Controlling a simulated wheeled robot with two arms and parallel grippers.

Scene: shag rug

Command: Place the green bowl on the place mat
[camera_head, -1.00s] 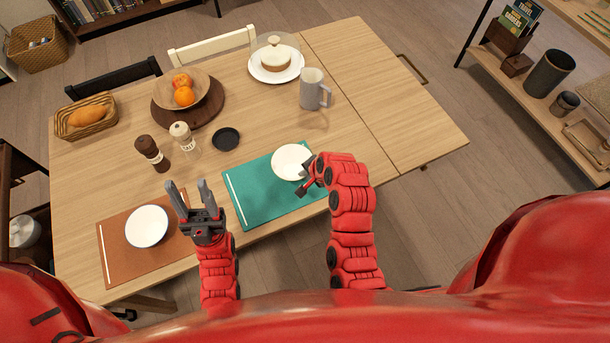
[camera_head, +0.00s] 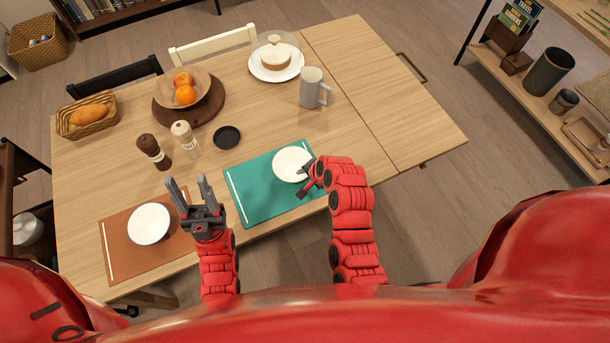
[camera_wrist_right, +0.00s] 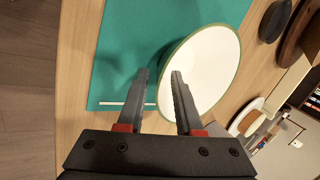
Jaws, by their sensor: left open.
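The green bowl is white inside with a green rim; it shows in the right wrist view (camera_wrist_right: 205,65) and in the head view (camera_head: 292,164), over the right part of the teal place mat (camera_head: 250,196). The mat also shows in the wrist view (camera_wrist_right: 115,45). My right gripper (camera_wrist_right: 160,76) is at the bowl's near edge, one finger over the inside and the other outside, the rim between them. Whether the fingers press on the rim, and whether the bowl rests on the mat, I cannot tell.
A white bowl (camera_head: 148,223) sits on the brown mat (camera_head: 120,262). The table's right end is clear.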

